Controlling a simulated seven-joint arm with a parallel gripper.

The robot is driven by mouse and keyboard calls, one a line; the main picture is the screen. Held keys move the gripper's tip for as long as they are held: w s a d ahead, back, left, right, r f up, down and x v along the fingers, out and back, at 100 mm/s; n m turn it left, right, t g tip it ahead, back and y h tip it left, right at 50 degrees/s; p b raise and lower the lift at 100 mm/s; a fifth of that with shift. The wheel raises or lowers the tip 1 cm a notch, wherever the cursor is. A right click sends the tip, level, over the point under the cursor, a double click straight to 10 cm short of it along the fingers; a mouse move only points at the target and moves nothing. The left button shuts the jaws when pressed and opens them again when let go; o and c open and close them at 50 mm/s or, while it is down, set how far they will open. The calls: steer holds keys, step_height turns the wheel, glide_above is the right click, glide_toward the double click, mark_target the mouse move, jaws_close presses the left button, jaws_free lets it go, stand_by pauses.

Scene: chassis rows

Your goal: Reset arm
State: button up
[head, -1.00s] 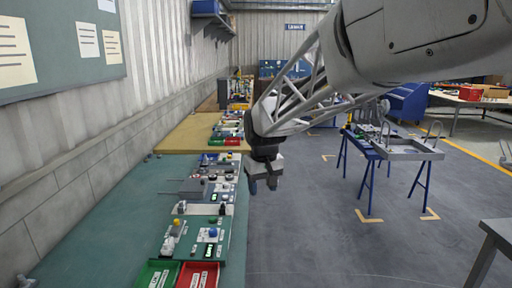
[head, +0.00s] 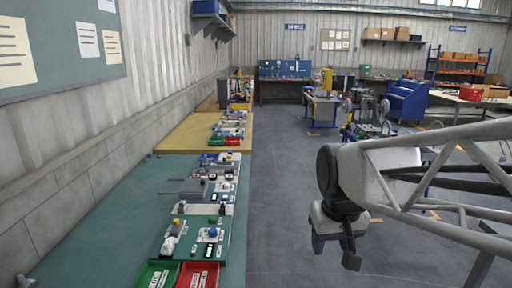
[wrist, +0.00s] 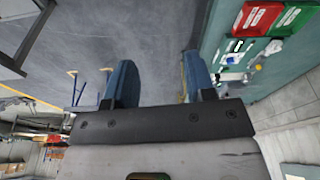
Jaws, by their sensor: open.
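My gripper (head: 334,248) hangs at the right of the head view, over the grey floor and clear of the bench. Its two blue fingers also show in the wrist view (wrist: 158,88), spread apart with nothing between them. My arm's truss link reaches in from the right edge of the head view.
A green bench (head: 85,235) on the left carries a row of boards with small parts. A green tray (head: 157,275) and a red tray (head: 198,275) sit at its near end. A yellow-topped bench (head: 185,138) stands beyond. A blue trestle stand is partly hidden behind my arm. Open floor (head: 280,190) lies between.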

steer(key=s+d+f+m, duration=0.1)
steer(key=s+d+f, duration=0.2)
steer(key=s, duration=0.8)
steer(key=shift+d+f, duration=0.2)
steer(key=shift+f, duration=0.3)
stand_by(1.2)
